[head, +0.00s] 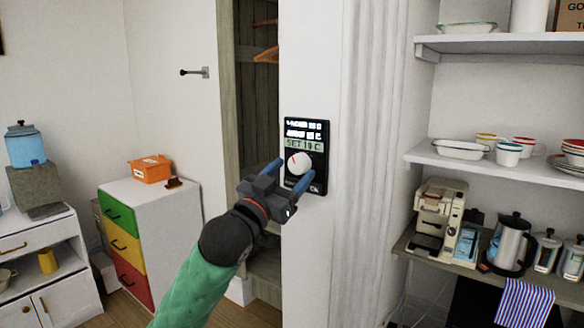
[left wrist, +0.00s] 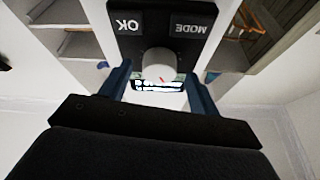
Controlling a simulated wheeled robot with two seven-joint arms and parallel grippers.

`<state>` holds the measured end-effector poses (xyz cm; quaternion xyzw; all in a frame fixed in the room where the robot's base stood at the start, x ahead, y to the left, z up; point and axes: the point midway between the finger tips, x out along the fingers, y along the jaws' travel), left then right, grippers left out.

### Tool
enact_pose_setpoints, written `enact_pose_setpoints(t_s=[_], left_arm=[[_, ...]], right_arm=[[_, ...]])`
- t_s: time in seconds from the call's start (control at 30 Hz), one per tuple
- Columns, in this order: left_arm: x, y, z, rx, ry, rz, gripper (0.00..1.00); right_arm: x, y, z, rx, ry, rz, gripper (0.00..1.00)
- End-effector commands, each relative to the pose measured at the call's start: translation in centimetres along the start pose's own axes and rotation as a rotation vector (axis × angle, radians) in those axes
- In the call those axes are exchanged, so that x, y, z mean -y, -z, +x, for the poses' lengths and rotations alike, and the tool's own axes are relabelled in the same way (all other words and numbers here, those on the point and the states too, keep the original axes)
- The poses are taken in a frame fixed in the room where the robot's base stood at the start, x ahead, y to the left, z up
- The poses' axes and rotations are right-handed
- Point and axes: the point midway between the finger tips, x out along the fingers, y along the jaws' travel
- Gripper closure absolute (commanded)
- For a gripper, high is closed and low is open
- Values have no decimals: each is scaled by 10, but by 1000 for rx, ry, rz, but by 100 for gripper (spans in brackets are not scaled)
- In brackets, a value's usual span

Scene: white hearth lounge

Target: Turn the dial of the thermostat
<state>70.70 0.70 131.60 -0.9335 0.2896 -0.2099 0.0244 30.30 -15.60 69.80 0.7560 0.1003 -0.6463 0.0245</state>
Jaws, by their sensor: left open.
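The thermostat (head: 307,140) is a black panel on the white wall, with a lit display reading SET 19 C. Its round white dial (head: 299,162) has a red mark and sits below the display. My left gripper (head: 290,175) is open in front of the panel, with its blue fingers on either side of the dial. In the left wrist view the thermostat (left wrist: 160,20) appears upside down, with OK and MODE buttons. There the dial (left wrist: 158,64) lies between the two open fingers (left wrist: 158,85); I cannot tell whether they touch it. My right gripper is out of view.
Shelves (head: 470,158) with dishes stand to the right, above a counter with a coffee machine (head: 436,215) and a kettle (head: 508,243). A drawer cabinet (head: 165,225) with an orange box (head: 150,169) stands left. An open closet (head: 255,110) lies just left of the thermostat's wall.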

Motion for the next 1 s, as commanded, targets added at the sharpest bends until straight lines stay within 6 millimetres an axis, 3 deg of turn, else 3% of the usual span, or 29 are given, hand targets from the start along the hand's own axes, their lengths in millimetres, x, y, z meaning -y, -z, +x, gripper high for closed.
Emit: enact_pose_setpoints(t_s=[0.4, 0.43, 0.6, 0.67, 1.0], left_arm=[[0, -1, 10, 1, 0, 0, 38], [0, -1, 10, 1, 0, 0, 40], [0, 0, 10, 1, 0, 0, 74], [0, 0, 10, 1, 0, 1, 83], [1, 0, 10, -1, -16, 42, 83]], right_arm=[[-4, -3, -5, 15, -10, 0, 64], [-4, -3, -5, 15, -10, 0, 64], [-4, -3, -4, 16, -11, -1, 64], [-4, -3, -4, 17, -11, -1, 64], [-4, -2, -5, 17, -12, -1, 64]])
